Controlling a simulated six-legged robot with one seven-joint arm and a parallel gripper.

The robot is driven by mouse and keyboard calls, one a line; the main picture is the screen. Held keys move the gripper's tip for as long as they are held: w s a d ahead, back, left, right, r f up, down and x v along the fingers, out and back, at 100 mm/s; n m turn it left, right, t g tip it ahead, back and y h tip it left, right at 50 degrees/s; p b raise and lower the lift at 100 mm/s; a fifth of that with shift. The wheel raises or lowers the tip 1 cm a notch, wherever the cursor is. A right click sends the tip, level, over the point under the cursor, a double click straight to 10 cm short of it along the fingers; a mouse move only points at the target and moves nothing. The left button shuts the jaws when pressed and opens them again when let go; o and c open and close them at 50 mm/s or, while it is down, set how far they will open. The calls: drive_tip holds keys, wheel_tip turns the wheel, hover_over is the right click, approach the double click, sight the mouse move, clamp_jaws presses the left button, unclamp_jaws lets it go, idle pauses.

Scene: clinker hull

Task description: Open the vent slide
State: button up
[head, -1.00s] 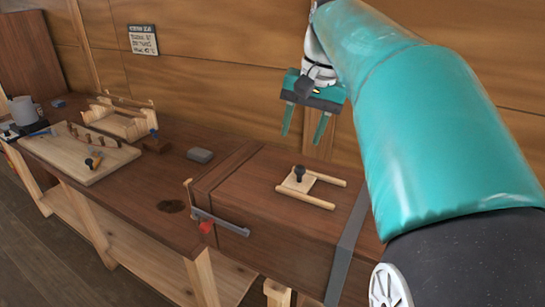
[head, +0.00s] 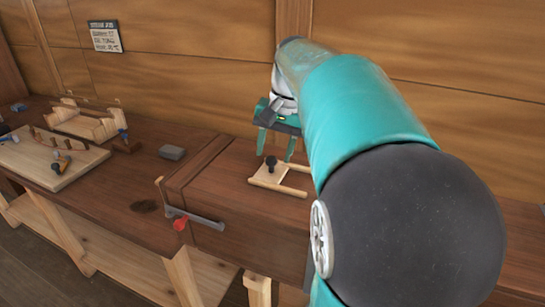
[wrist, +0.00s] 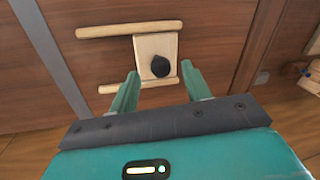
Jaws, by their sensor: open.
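The vent slide is a pale wooden plate (head: 275,177) with a dark round knob (head: 271,163), set between two light wooden rails on top of the brown wooden box (head: 232,205). In the wrist view the plate (wrist: 150,46) sits toward the right end of the rails, with the knob (wrist: 159,66) near its lower part. My gripper (head: 277,146) is above and behind the slide in the head view. Its teal fingers (wrist: 158,82) are apart and empty, one to either side below the knob in the wrist picture. Whether they touch the lower rail I cannot tell.
A grey block (head: 171,153) lies on the bench left of the box. A board with tools (head: 45,160) and a wooden frame (head: 88,122) stand farther left.

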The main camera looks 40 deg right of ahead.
drive_tip(key=shift+w+a+f, duration=0.1)
drive_tip(key=shift+f, duration=0.55)
drive_tip(key=shift+w+a+f, duration=0.1)
drive_tip(key=shift+f, duration=0.55)
clamp_jaws()
drive_tip(key=s+d, duration=0.2)
drive_tip(key=s, duration=0.1)
drive_tip(key=s+d, duration=0.1)
drive_tip(key=s, duration=0.1)
unclamp_jaws()
drive_tip(key=shift+r, duration=0.1)
